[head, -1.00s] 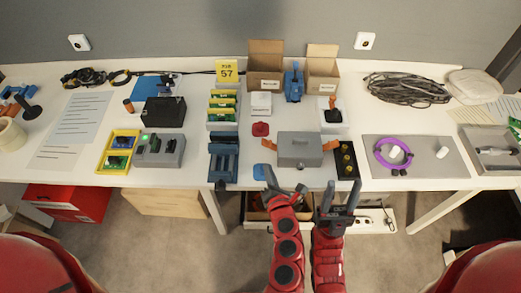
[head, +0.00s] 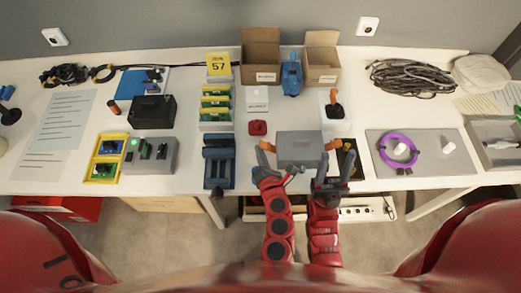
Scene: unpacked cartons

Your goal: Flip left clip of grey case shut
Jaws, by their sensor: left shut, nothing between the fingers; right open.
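The grey case (head: 300,147) sits lid-down near the front edge of the table, right of centre. Its left orange clip (head: 267,146) sticks out to the left from the case's side. Its right orange clip (head: 333,145) sticks out on the other side. My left gripper (head: 263,160) is shut and empty, with its tip close to the left clip; I cannot tell whether they touch. My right gripper (head: 334,166) is open and empty, in front of the case's right end and partly over the black tray.
A black tray with yellow parts (head: 347,160) stands right of the case. A blue rack (head: 219,162) stands to the left and a red object (head: 258,127) behind left. Open cartons (head: 261,58) stand at the back. The grey mat (head: 440,160) holds a purple ring (head: 397,150).

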